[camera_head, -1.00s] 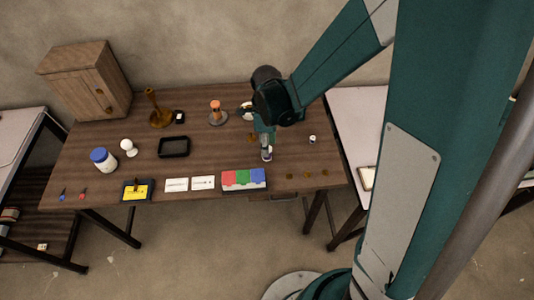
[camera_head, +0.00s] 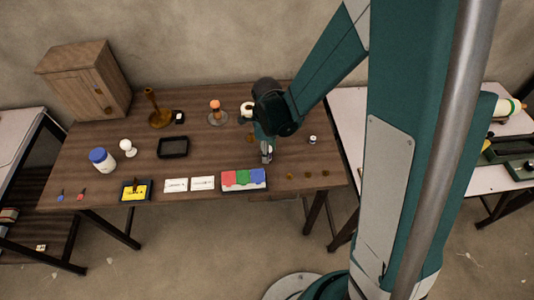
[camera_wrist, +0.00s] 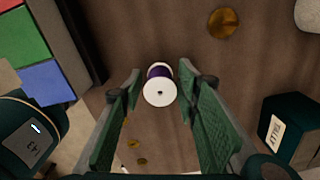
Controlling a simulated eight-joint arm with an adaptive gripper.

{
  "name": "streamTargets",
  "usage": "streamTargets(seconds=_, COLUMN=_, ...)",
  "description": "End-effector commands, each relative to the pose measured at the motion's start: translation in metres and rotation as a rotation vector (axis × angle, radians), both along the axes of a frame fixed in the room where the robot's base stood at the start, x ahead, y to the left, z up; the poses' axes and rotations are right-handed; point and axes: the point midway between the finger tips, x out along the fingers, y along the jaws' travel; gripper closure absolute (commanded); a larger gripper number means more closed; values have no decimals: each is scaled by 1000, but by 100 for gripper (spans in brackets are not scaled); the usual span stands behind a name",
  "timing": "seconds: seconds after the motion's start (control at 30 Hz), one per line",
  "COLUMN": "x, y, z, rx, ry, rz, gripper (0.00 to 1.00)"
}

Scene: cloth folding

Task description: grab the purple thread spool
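The purple thread spool (camera_wrist: 159,85) shows in the wrist view with a round white end towards the camera and purple thread behind it. It stands on the table between my fingertips in the picture. My gripper (camera_wrist: 160,78) is open, with one green finger on each side and a gap to the spool on both sides. In the head view my gripper (camera_head: 267,152) points down over the table, right of the middle and behind the coloured blocks. The spool cannot be made out clearly there under the gripper.
A tray of red, green and blue blocks (camera_head: 243,180) stands close in front of my gripper. A small white and dark thing (camera_head: 312,139) stands to its right. Several coins (camera_head: 308,175) lie at the front right. A black tray (camera_head: 173,147) is further left.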

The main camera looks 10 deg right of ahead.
Motion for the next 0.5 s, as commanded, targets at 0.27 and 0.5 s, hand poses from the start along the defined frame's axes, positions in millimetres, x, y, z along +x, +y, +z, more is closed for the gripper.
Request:
streamTargets(seconds=0.27, x=0, y=0, z=0, rx=0, ry=0, rz=0, gripper=84)
streamTargets(seconds=0.5, x=0, y=0, z=0, rx=0, ry=0, rz=0, gripper=84)
